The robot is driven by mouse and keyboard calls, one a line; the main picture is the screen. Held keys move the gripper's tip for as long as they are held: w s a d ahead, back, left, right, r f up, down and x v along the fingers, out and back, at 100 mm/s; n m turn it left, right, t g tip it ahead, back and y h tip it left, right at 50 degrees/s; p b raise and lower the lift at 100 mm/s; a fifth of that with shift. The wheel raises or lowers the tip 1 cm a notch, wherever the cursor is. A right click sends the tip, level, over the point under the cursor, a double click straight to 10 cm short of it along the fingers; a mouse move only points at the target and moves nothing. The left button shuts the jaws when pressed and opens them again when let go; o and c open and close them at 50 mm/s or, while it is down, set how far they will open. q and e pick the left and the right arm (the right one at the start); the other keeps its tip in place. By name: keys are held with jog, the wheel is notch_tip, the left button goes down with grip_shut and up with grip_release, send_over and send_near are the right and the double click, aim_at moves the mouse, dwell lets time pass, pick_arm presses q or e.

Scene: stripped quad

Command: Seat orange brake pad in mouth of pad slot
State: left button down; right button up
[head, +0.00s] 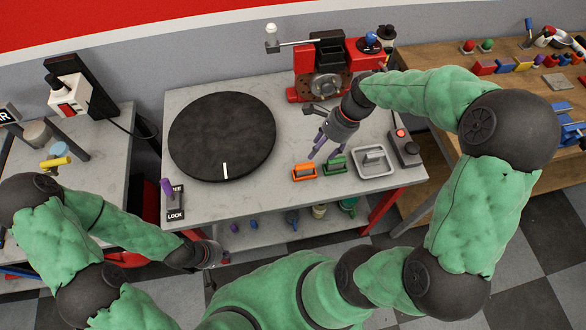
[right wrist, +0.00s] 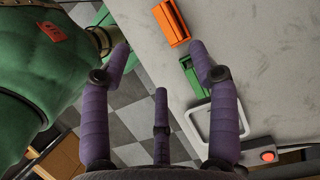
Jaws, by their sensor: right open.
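The orange brake pad (head: 304,171) lies on the grey bench top near its front edge. It also shows at the top of the right wrist view (right wrist: 172,22). My right gripper (head: 318,152) is above the bench, just above and behind the pads. In the right wrist view its purple fingers (right wrist: 160,58) are spread and empty, with the orange pad beyond the right fingertip. A red fixture (head: 370,54) with a brake disc (head: 325,86) stands at the back; I cannot make out the pad slot's mouth clearly. My left gripper (head: 216,256) is low, in front of the bench.
A green pad (head: 334,165) lies right of the orange one, beside a grey tray (head: 373,161). A box with a red button (head: 404,146) stands at the bench's right. A round black turntable (head: 222,135) covers the left. A purple-handled LOCK lever (head: 172,198) is at front left.

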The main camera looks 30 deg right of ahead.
jog(key=b, duration=0.1)
send_over(306, 167)
jog(key=s+d, duration=0.1)
jog(key=d, duration=0.1)
notch_tip(306, 167, down, 4)
jog(key=f, duration=0.1)
jog(key=shift+f, duration=0.1)
jog(key=b+x, duration=0.1)
jog(key=x, duration=0.1)
jog(key=b+x, duration=0.1)
jog(key=x, duration=0.2)
jog(key=shift+w+f, duration=0.1)
jog(key=shift+w, duration=0.15)
grip_shut()
